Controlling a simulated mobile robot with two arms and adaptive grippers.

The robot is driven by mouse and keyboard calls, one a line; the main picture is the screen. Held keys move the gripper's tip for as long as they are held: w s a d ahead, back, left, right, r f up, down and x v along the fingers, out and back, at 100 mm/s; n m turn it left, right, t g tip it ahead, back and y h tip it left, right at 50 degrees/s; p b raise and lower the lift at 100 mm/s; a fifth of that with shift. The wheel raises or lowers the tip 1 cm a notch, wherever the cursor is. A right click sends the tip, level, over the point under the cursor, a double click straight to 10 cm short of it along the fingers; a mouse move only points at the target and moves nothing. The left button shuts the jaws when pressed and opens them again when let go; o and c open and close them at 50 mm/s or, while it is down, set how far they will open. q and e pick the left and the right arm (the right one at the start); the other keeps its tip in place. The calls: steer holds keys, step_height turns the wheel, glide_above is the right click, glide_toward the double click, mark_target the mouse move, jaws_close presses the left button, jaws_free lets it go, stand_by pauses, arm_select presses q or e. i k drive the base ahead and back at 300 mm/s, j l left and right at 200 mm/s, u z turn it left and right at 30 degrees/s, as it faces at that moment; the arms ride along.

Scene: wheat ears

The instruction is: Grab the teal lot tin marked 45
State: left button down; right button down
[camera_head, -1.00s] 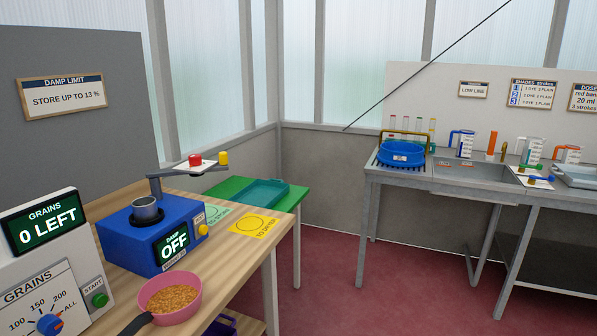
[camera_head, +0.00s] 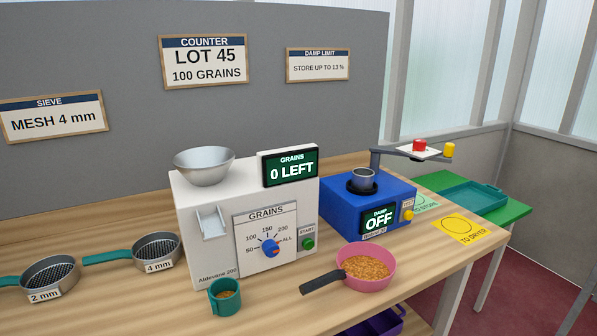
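A sign (camera_head: 204,62) on the grey panel reads "LOT 45, 100 GRAINS". Neither of my grippers is in view.
The white grain counter (camera_head: 190,255) stands behind the cup. A pink pan (camera_head: 372,284) of grain, with a dark handle, is to the cup's right. Two teal-handled sieves (camera_head: 157,250) lie left. A blue damp meter (camera_head: 340,215) and teal tray (camera_head: 468,196) are farther right.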

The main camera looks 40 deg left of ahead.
mark_target(224, 294)
steer(key=j+u, duration=0.15)
steer(key=u, duration=1.6)
